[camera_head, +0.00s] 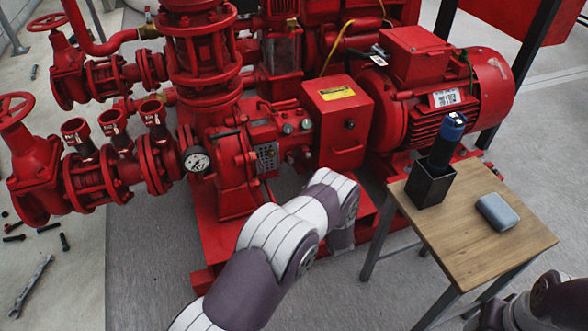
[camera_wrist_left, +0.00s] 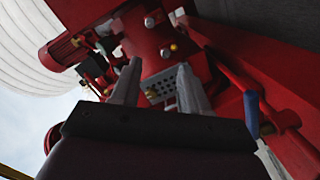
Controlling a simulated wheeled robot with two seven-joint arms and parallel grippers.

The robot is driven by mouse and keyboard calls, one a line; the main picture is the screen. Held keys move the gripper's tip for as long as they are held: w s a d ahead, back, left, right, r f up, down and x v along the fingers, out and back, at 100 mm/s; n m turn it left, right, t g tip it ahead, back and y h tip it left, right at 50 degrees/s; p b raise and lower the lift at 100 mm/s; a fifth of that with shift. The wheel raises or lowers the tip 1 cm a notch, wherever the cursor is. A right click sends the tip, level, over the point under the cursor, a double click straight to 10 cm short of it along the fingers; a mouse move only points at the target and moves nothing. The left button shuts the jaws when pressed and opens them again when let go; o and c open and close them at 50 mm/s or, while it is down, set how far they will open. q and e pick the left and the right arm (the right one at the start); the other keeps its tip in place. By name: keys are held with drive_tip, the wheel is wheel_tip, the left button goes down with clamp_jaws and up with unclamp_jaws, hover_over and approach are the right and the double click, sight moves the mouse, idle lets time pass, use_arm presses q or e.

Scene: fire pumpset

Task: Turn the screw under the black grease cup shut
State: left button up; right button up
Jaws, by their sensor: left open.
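I cannot make out a black grease cup or its screw for sure in either view. Three red cups with dark lower parts stand on the pipe at the left in the head view: one (camera_head: 75,130), a second (camera_head: 112,122) and a third (camera_head: 152,112). My left gripper (camera_wrist_left: 158,72) shows in the left wrist view, open, with nothing seen between its fingers. It faces a red housing with a perforated grey plate (camera_wrist_left: 160,86), which also shows in the head view (camera_head: 267,156). In the head view my left arm hides this gripper. My right gripper is out of view.
A red gate valve (camera_head: 32,165) and pressure gauge (camera_head: 197,160) are at the left. A red control box (camera_head: 337,120) and motor (camera_head: 440,100) stand behind my left arm. Tools lie on the left floor.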

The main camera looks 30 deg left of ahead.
sight(292, 162)
use_arm(q)
drive_tip(key=w+a+b, duration=0.2)
drive_tip(key=a, duration=0.1)
drive_tip(key=w+a+f+y+b, duration=0.1)
drive_tip(key=w+a+b, duration=0.1)
drive_tip(key=a, duration=0.2)
drive_tip(key=w+a+n+y+b, duration=0.1)
drive_tip(key=w+a+b, duration=0.1)
drive_tip(key=a, duration=0.1)
drive_tip(key=shift+w+a+f, duration=0.15)
drive_tip(key=shift+w+a, duration=0.05)
drive_tip(key=shift+a, duration=0.1)
clamp_jaws()
